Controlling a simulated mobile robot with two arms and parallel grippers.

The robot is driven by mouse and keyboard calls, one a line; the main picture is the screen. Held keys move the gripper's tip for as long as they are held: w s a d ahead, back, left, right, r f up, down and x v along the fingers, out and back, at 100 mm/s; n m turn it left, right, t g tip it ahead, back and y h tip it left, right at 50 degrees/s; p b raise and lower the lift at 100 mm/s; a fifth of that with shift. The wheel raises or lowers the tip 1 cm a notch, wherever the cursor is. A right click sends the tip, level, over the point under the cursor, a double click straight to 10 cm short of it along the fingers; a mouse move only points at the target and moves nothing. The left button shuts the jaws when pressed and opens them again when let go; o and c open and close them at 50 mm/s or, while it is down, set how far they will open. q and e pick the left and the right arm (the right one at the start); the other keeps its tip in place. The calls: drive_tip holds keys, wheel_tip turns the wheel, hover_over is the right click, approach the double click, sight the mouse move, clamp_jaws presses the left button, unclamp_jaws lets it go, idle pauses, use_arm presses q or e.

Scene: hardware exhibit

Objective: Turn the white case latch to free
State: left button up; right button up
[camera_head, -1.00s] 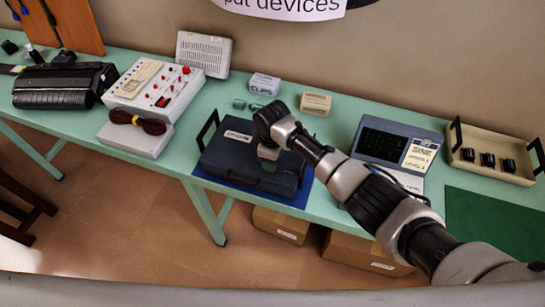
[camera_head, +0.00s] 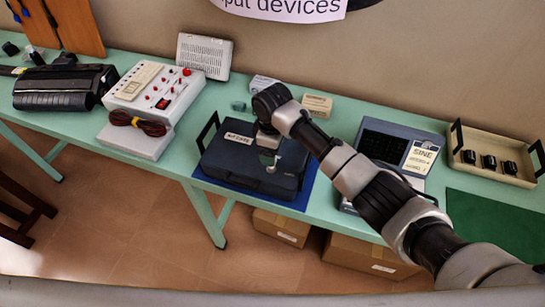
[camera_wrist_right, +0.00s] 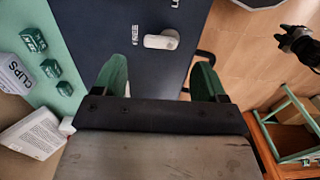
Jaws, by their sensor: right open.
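The dark blue case (camera_head: 225,162) lies on a blue mat on the green bench, its black handle at the left. In the right wrist view the white latch (camera_wrist_right: 161,41) is a short rounded bar on the case lid, beside the printed word FREE. A second label is cut off by the top edge. My right gripper (camera_wrist_right: 160,78) is open above the lid, its green fingers spread either side of the latch's line and apart from it. In the head view my right wrist hides part of the lid. A dark gripper, apparently my left (camera_wrist_right: 290,38), shows small over the floor.
Small boxes, one marked CLIPS (camera_wrist_right: 14,75), stand behind the case. A grey instrument (camera_head: 385,147) is to its right, with a beige tray (camera_head: 490,172) beyond. A white control box (camera_head: 155,95) stands left. Cardboard boxes (camera_head: 360,255) sit under the bench.

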wheel_tip(320, 180, up, 5)
drive_tip(key=shift+r+b, duration=0.15)
drive_tip(key=shift+b, duration=0.2)
idle(0.3)
